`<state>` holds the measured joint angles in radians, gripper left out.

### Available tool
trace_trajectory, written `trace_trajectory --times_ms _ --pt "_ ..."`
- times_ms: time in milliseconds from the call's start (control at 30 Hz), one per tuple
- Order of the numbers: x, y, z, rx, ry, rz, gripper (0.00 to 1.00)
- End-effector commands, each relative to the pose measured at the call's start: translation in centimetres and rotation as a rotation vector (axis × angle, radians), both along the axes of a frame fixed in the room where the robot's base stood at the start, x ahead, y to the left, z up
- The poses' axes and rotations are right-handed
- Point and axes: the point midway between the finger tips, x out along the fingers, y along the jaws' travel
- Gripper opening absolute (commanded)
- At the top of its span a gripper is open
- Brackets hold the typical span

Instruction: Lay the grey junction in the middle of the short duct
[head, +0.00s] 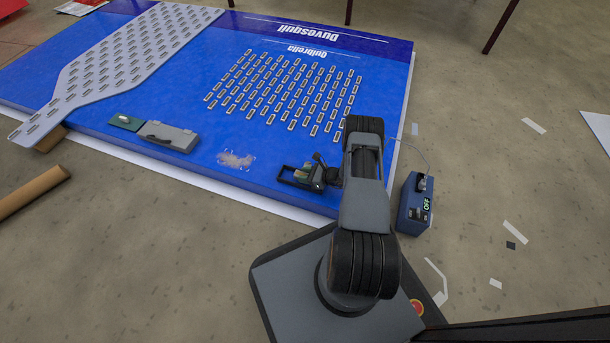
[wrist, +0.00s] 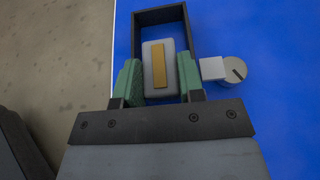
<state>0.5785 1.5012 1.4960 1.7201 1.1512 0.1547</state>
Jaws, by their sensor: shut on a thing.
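My gripper (wrist: 160,82) has green fingers, and they are shut on a small grey rounded block (wrist: 148,62) with a gold strip on top. A black rectangular open frame (wrist: 158,15) surrounds the block in the wrist view; I cannot tell whether the block rests in it or hangs above it. In the head view the black frame (head: 286,176) lies at the near edge of the blue board, with my gripper (head: 315,178) at its right end. I cannot clearly identify the grey junction or the short duct by name.
A round grey knob (wrist: 233,71) with a white block (wrist: 213,68) sits right of the frame. The blue board (head: 200,110) bears rows of small modules (head: 290,95), a perforated grey sheet (head: 100,72), a green piece (head: 126,122) and a grey case (head: 168,137). A blue box (head: 414,203) reads OFF.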

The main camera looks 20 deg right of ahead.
Motion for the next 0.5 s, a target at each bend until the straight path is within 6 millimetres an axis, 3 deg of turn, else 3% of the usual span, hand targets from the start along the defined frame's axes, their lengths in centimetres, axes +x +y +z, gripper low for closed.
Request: trace_trajectory --times_ms 400,433,500 --pt "-0.04 -0.01 -1.11 -0.001 0.002 0.0 0.12" --pt "-0.05 -0.01 -1.14 -0.001 0.002 0.0 0.37" --pt "-0.08 -0.01 -1.2 -0.002 0.003 -0.001 0.43"
